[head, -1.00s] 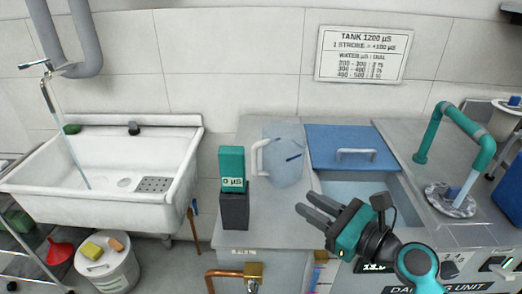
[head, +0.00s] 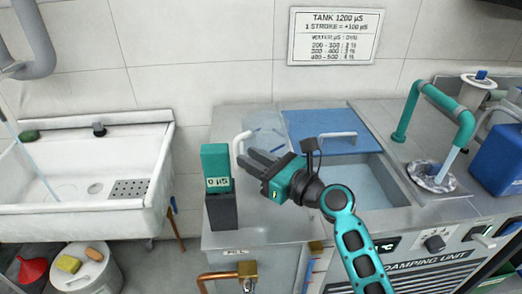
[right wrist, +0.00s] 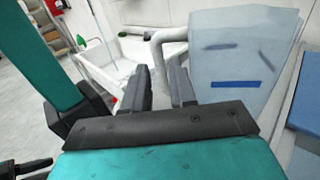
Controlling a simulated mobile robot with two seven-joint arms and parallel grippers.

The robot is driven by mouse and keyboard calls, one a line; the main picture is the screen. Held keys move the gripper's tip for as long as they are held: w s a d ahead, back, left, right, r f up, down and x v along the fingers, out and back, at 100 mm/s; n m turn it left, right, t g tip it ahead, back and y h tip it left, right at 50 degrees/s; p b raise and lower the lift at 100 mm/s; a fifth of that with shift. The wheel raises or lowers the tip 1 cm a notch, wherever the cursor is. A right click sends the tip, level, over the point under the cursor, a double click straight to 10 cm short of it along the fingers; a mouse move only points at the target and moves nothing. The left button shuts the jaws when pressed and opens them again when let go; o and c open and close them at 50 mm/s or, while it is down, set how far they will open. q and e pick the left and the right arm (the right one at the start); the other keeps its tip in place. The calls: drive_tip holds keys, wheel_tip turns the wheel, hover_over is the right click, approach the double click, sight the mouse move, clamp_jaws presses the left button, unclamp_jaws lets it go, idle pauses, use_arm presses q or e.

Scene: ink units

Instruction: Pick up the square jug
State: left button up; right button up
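The square jug (head: 266,124) is a clear, bluish container with a white handle (head: 239,141) on its left side. It stands on the grey counter at the left of the blue lid, its lower part hidden behind my right gripper. In the right wrist view the jug (right wrist: 240,50) shows a blue mark, and its handle (right wrist: 160,44) lies just beyond the fingertips, in line with the gap. My right gripper (head: 247,163) is open, its two dark fingers pointing left near the handle; I cannot tell whether they touch it. My left gripper is not identifiable in these views.
A teal meter (head: 216,163) in a dark stand is close left of my right gripper. The open water basin (head: 370,183) and blue lid (head: 312,122) are to the right. A white sink (head: 90,200) is at left, copper pipe with a brass valve (head: 247,270) in front.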

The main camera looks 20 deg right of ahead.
sight(239, 151)
drive_tip(key=x, duration=0.5)
drive_tip(key=shift+r, duration=0.1)
drive_tip(key=shift+c, duration=0.4)
clamp_jaws()
